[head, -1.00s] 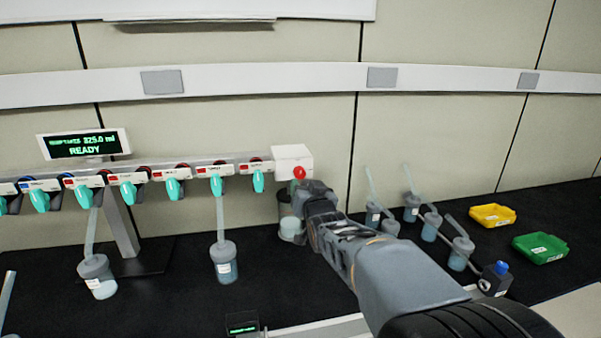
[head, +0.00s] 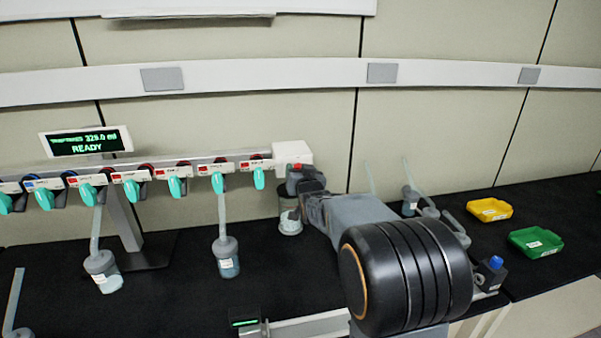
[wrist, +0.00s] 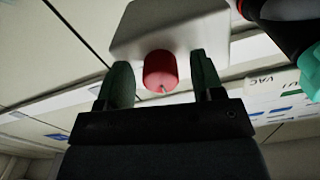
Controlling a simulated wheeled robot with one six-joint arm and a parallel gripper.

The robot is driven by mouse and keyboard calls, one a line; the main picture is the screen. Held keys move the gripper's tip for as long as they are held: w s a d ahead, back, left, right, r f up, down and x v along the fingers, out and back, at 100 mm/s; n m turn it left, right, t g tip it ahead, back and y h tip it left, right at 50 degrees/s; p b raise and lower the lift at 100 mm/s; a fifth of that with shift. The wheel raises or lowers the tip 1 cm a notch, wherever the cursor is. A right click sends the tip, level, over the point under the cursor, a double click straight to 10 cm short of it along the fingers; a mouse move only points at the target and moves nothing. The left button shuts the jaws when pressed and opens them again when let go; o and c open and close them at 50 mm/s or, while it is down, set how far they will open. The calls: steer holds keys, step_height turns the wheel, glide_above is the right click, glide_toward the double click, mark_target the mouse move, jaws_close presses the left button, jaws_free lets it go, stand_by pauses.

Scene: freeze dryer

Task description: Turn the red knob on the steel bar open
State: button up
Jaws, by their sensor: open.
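The red knob (wrist: 161,71) sits on the white end block (wrist: 135,30) of the steel bar. In the wrist view it lies between the two fingers of my gripper (wrist: 162,80), with a gap on each side. The fingers are open and do not visibly touch it. In the head view my gripper (head: 297,176) is in front of the end block (head: 293,152), and only a bit of the red knob (head: 297,166) shows above it. The steel bar (head: 215,158) runs left from the block.
Several teal valves, such as the rightmost one (head: 259,179), hang along the bar near my gripper. A jar (head: 290,221) stands below the block. Flasks (head: 224,257) hang at left.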

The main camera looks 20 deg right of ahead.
steer(key=c, duration=0.9)
steer(key=shift+f+m+b, duration=0.15)
steer(key=shift+m+b, duration=0.15)
steer(key=shift+b, duration=0.3)
steer(key=m+b, duration=0.2)
steer(key=shift+f+b, duration=0.1)
steer(key=shift+b, duration=0.3)
steer(key=m+b, duration=0.4)
steer(key=m, duration=0.4)
steer(key=m+b, duration=0.1)
steer(key=m, duration=0.1)
steer(key=shift+r, duration=0.25)
steer(key=m, duration=0.5)
steer(key=shift+r, duration=0.1)
steer(key=shift+m, duration=0.3)
